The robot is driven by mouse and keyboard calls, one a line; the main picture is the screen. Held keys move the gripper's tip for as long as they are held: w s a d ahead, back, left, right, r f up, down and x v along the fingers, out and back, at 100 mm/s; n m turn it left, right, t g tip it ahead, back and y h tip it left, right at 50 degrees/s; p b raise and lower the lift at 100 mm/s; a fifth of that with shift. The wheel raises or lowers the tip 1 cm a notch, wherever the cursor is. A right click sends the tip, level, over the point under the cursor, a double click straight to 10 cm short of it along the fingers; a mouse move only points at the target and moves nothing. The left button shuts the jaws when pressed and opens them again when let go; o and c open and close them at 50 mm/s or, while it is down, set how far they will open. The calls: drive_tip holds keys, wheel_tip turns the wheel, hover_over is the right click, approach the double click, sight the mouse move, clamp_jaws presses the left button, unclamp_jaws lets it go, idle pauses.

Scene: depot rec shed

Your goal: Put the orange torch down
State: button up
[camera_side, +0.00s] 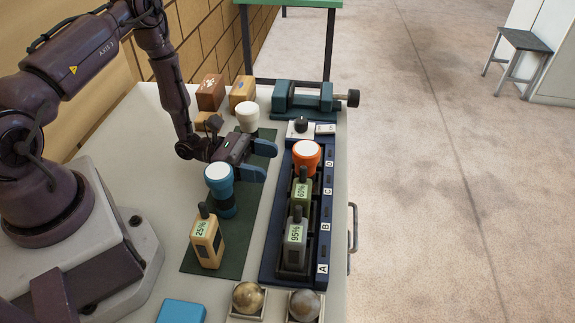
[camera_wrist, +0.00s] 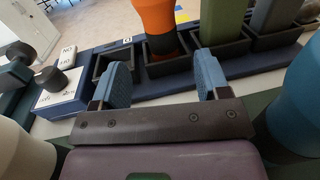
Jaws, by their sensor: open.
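The orange torch (camera_side: 306,160), with a white top, stands upright in the dark blue rack (camera_side: 268,265), in the compartment beside label C. My gripper (camera_side: 260,159) is open and empty, left of the rack. Its two blue fingers point toward the torch and are apart from it. In the wrist view the torch stands beyond the gap between the fingertips (camera_wrist: 164,70). The torch's base is hidden in the side view.
Compartment D (camera_wrist: 101,66) is empty. A green radio (camera_side: 302,190) and a grey radio (camera_side: 295,250) fill B and A. A white torch (camera_side: 247,117), a blue torch (camera_side: 219,180) and a tan radio (camera_side: 207,240) stand close to my gripper on the green mat (camera_side: 235,255). A vise (camera_side: 310,97) is behind.

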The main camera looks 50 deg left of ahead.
drive_tip(key=shift+v, duration=1.3)
drive_tip(key=shift+d+r+m+g, duration=0.1)
drive_tip(key=shift+r+m+g, duration=0.2)
drive_tip(key=shift+r, duration=0.05)
drive_tip(key=s+d+r+m+g+y, duration=0.2)
drive_tip(key=s+r+m+g, duration=0.1)
drive_tip(key=r+m+g, duration=0.4)
drive_tip(key=s+d+r+m+g+y, duration=0.1)
drive_tip(key=s+d+r+m+g, duration=0.2)
drive_tip(key=r+m, duration=0.5)
drive_tip(key=s+a+r+m+t+y, duration=0.2)
drive_tip(key=s+r+m+y, duration=0.2)
drive_tip(key=r, duration=0.3)
drive_tip(key=s+a+r+m+t+y, duration=0.2)
drive_tip(key=s+r+m+t+y, duration=0.1)
drive_tip(key=s+r+m+y, duration=0.2)
wheel_tip(320, 180, up, 3)
drive_tip(key=y, duration=0.2)
drive_tip(key=shift+m+t+y, duration=0.3)
